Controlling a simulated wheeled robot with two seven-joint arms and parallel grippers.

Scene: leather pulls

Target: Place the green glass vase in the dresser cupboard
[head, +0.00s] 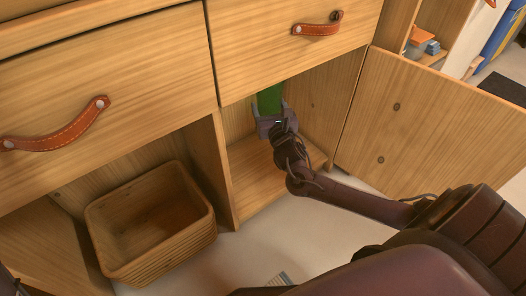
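The green glass vase (269,98) is inside the right-hand compartment of the dresser cupboard (250,178). Its upper part is hidden behind the drawer front above. My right gripper (270,110) reaches into the cupboard, with its fingers on either side of the lower visible part of the vase, and looks shut on it. The vase appears held above the cupboard floor, though its base is hidden by the gripper. The cupboard door (430,125) stands wide open to the right. My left gripper is not in view.
A woven basket (150,225) stands in the open left compartment, beside a vertical divider (212,165). Two drawers with leather pulls (58,130) (318,28) are above. Shelves with small items (425,42) stand at the upper right. Pale floor lies in front.

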